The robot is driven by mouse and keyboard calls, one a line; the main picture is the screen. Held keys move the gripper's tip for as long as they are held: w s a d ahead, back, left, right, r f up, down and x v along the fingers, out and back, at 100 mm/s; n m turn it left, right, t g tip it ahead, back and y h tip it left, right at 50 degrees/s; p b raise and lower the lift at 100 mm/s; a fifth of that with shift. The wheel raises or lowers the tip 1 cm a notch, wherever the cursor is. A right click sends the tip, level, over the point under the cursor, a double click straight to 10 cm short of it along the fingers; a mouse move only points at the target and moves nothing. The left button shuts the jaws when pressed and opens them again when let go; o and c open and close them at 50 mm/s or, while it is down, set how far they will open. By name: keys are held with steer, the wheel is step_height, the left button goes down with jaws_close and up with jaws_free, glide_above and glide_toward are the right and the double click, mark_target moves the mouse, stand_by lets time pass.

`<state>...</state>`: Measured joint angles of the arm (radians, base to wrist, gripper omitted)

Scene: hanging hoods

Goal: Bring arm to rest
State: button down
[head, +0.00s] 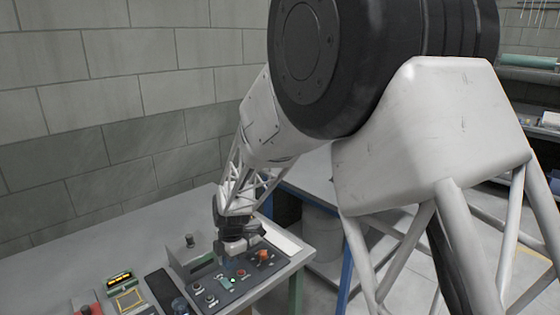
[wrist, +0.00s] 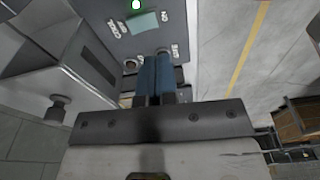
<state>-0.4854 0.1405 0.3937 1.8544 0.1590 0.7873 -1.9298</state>
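My gripper (wrist: 156,62) shows two blue fingers side by side in the wrist view, with almost no gap between them. It looks shut, and I see nothing held in it. In the head view my gripper (head: 232,262) hangs at the end of my arm, low over a dark control panel (head: 240,284) with several knobs and buttons. The wrist view shows the grey panel face (wrist: 178,50) with a lit green light and printed labels beyond the fingertips. I cannot tell whether the fingertips touch the panel.
The panel sits on a grey bench (head: 130,235) near its right end. A grey box with a knob (head: 190,256) stands just behind the panel. Small devices, one with a yellow display (head: 120,280), lie to the left. A block wall (head: 110,120) is behind.

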steer(key=s+d+r+m+t, duration=0.1)
steer(key=s+d+r+m, duration=0.5)
steer(key=d+r, duration=0.4)
steer(key=s+d+r+m+t, duration=0.1)
steer(key=s+d+r+m, duration=0.55)
steer(key=d, duration=0.55)
steer(key=s+d+r+m, duration=0.2)
steer(key=s+d+m, duration=0.5)
steer(key=s, duration=0.3)
steer(key=s+d+r+m+t+h, duration=0.1)
steer(key=s+d+r+m, duration=0.1)
steer(key=s+d+m, duration=0.4)
steer(key=s+m, duration=0.1)
steer(key=s, duration=0.3)
steer(key=shift+s+d+r+t, duration=0.3)
steer(key=shift+s+d+r, duration=0.05)
steer(key=shift+r, duration=0.05)
